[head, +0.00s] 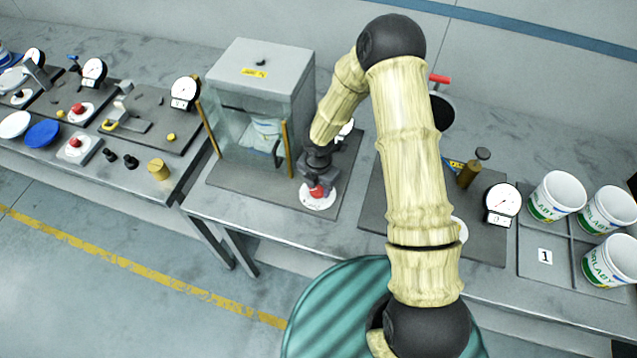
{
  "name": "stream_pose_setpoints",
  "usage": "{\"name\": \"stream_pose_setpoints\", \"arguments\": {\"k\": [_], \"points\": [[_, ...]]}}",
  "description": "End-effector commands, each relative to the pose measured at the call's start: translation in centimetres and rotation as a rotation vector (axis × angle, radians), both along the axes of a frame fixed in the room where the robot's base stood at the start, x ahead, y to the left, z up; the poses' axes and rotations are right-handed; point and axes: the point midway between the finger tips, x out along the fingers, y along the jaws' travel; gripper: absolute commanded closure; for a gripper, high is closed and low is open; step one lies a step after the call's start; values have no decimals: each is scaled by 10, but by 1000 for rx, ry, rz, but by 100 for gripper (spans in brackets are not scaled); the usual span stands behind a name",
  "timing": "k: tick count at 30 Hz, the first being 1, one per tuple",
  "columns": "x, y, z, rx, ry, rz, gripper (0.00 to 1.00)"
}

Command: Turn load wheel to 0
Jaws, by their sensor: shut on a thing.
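A load wheel with a red knob (321,191) on a white round dial plate (317,202) stands at the front right of the middle station, beside the glass-fronted cabinet. My gripper (318,184) is shut on the red knob from above. The gripper hides much of the knob, and the markings on the dial plate are too small to read. A white gauge (346,128) behind my arm is mostly hidden, so its reading cannot be told.
The grey cabinet (262,75) stands close left of my gripper, with a white bucket inside. Right are a brass post (469,172), a gauge (502,200) and several white buckets (558,196). More stations with red knobs (78,108) fill the left bench. A yellow line (150,271) crosses the floor.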

Motion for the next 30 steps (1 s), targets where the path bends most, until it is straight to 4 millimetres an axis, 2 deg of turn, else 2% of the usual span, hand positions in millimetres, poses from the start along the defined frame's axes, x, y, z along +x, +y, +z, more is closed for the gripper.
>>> {"name": "stream_pose_setpoints", "arguments": {"k": [9,23,24,26,30], "points": [[2,1,2,2,-5,121,80],[3,1,1,2,-6,134,80],[3,1,1,1,-6,134,49],[2,1,1,1,-6,134,38],[2,1,1,1,-3,134,35]]}}
